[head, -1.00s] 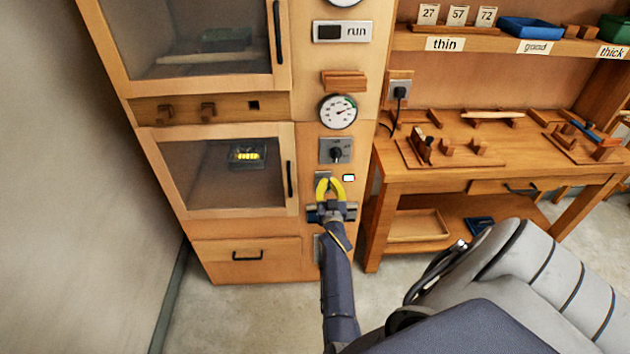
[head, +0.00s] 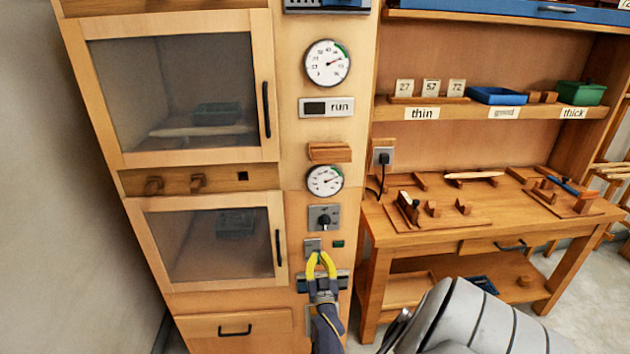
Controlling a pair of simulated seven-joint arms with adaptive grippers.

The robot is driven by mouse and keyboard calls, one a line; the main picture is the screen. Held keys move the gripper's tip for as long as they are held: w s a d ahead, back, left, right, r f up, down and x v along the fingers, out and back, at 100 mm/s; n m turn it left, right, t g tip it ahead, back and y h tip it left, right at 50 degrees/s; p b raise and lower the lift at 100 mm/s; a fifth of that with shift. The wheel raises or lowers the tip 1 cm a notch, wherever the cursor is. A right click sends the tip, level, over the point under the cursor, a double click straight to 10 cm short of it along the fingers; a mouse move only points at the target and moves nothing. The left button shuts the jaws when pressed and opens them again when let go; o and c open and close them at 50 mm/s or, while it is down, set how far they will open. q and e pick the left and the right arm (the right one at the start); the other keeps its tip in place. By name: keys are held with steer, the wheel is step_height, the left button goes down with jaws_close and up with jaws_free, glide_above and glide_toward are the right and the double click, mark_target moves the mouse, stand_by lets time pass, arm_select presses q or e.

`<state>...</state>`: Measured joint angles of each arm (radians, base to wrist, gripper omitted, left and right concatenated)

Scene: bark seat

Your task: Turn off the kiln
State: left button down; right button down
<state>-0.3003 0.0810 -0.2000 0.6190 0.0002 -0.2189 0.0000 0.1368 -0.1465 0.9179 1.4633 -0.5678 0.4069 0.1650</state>
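The kiln is a tall wooden cabinet (head: 300,200) with two glazed doors. Its lower window (head: 222,245) is dark, with a dim dark block inside. A grey plate with a black knob (head: 324,217) is on the control column. Below it are a small grey switch plate (head: 312,246) and a small dark green indicator (head: 338,244), which looks unlit. My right gripper (head: 320,257) has its yellow fingertips just below the switch plate, partly overlapping it in view. My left gripper is not in view.
Two dial gauges (head: 327,63) and a "run" display (head: 327,107) are higher on the column. A plug and socket (head: 383,157) are to the right. The workbench (head: 470,225) holds wooden jigs. A shelf above it carries blue and green trays.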

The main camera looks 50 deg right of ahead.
step_height(320, 180, up, 10)
stand_by(0.6)
stand_by(0.4)
